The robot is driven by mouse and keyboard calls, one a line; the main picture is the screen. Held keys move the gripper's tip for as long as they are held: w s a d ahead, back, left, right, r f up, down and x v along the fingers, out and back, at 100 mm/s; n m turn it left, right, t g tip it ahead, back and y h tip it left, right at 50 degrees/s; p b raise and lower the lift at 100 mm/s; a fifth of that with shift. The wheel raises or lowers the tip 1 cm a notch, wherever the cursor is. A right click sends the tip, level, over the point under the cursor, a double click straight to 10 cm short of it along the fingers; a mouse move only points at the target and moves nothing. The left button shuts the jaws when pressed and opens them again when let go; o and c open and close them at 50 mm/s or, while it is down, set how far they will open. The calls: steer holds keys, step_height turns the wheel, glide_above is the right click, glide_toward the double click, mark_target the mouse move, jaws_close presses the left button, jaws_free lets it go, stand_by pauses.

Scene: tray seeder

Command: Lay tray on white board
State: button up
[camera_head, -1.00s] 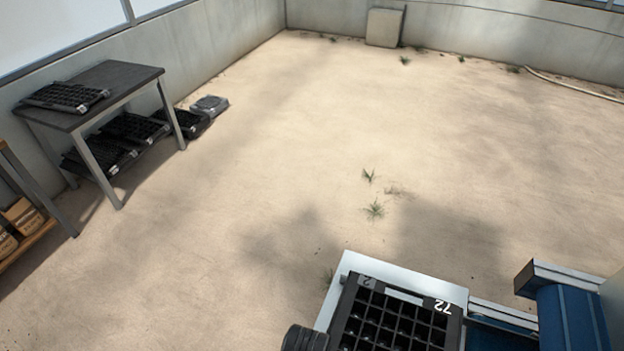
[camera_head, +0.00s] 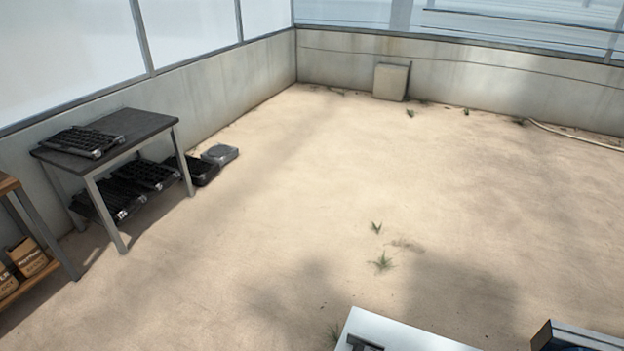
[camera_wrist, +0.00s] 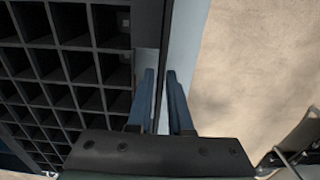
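The black tray with square cells (camera_wrist: 150,22) fills the left of the wrist view. It lies on the white board (camera_wrist: 190,38), whose pale strip shows along the tray's right edge. In the head view only a corner of the white board (camera_head: 405,334) shows at the bottom edge, with a bit of the dark tray (camera_head: 362,344) on it. My gripper (camera_wrist: 161,75) is at the tray's right edge in the wrist view. The fingertips' height above the board is unclear.
A dark-topped table (camera_head: 120,134) at the left holds a tray (camera_head: 82,141), with more trays on its lower shelf and floor. A wooden shelf (camera_head: 38,268) with bags stands at the far left. A blue-and-white machine part (camera_head: 575,338) is at lower right. The sandy floor is mostly clear.

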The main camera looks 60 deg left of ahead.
steer(key=shift+o, duration=1.3)
steer(key=shift+r, duration=0.15)
step_height(320, 180, up, 12)
